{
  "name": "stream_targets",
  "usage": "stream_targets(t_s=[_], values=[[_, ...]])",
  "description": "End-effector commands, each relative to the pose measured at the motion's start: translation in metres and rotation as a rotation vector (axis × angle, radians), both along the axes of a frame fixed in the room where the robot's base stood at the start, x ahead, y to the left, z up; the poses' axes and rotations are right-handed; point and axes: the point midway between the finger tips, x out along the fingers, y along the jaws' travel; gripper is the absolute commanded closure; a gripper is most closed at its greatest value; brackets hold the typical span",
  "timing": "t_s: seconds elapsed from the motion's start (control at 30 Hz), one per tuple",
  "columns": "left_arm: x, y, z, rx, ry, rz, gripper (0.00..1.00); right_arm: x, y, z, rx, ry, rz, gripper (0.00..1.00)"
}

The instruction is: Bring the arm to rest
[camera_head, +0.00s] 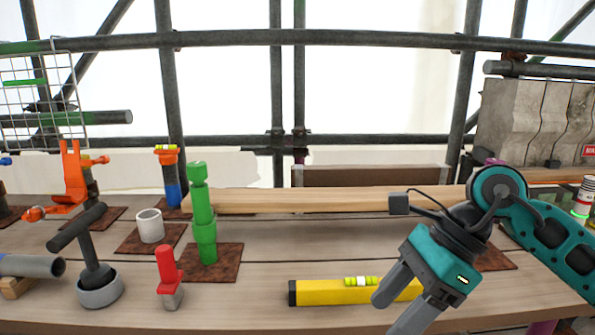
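My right arm comes in from the right, with teal and dark grey links. Its gripper (392,316) points down and to the left at the front of the wooden bench (250,305). The two grey fingers are apart, with nothing seen between them. The lower fingertip is close to the bottom edge of the picture. The gripper partly covers the right end of a yellow spirit level (325,292); I cannot tell whether they touch. A green stepped post (203,222) stands upright on a rust-brown plate (227,258). My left gripper is not in view.
A red-handled tool (167,268), a dark T-shaped tool in a grey ring (100,291), a white cup (150,226) and an orange clamp (72,178) stand on the left. A plank (320,200) lies behind. Scaffold tubes (350,141) cross the back. The middle bench is clear.

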Motion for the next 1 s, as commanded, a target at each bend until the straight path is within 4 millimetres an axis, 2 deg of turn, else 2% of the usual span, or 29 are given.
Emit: stream_targets(t_s=[0.1,0.23,0.33,0.43,0.57,0.67,0.77,0.87,0.9,0.93,1.0], values=[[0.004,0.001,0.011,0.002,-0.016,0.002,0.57,-0.017,0.04,0.004,0.226,0.135,-0.031,0.38],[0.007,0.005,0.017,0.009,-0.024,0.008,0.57,-0.033,0.079,0.018,0.503,0.332,-0.11,0.38],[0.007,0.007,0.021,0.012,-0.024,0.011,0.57,-0.037,0.1,0.037,0.745,0.532,-0.22,0.38],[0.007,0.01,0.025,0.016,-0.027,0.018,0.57,-0.03,0.108,0.055,0.986,0.768,-0.372,0.38],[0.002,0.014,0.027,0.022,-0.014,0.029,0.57,-0.006,0.096,0.062,1.268,1.092,-0.625,0.38],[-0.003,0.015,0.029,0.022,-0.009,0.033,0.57,0.015,0.073,0.046,1.456,1.351,-0.858,0.38],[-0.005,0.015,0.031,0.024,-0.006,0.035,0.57,0.029,0.045,0.009,1.615,1.615,-1.124,0.38],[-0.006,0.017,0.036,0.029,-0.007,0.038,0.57,0.028,0.014,-0.045,1.742,1.872,-1.425,0.38],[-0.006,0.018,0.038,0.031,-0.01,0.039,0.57,0.023,0.002,-0.07,1.782,1.973,-1.558,0.38],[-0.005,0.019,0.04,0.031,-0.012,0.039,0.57,0.016,-0.006,-0.089,-1.748,-1.98,1.602,0.38],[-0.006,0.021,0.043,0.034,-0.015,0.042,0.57,-0.006,-0.022,-0.132,-1.531,-1.823,1.559,0.38]])
